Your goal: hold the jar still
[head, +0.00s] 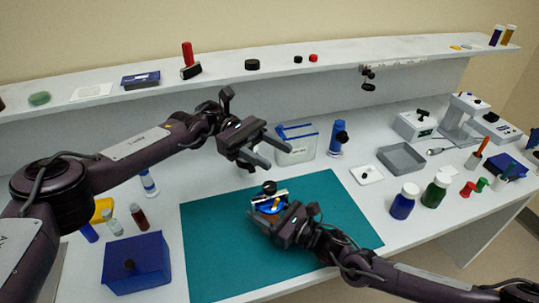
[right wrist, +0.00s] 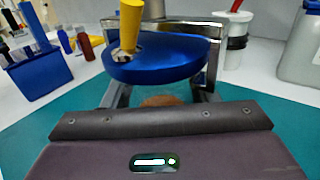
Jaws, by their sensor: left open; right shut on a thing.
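A blue round-topped thing, seemingly the jar (head: 262,206), stands on the teal mat (head: 225,245) in the head view. In the right wrist view its wide blue top (right wrist: 165,68) shows, with a brownish part below it. A yellow cylinder (right wrist: 131,25) and a silvery frame (right wrist: 175,25) are at the blue top; I cannot tell how they are joined to it. My right gripper (head: 277,211) is shut on the jar from the near side and hides much of its body. My left gripper (head: 275,155) is open and empty, above and behind the jar.
Behind stand a clear bin (head: 296,150) and a blue bottle (head: 336,142). A grey tray (head: 402,158) and blue and green jars (head: 404,203) are at the right. A blue box (head: 136,262) is at the front left. The mat's front part is bare.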

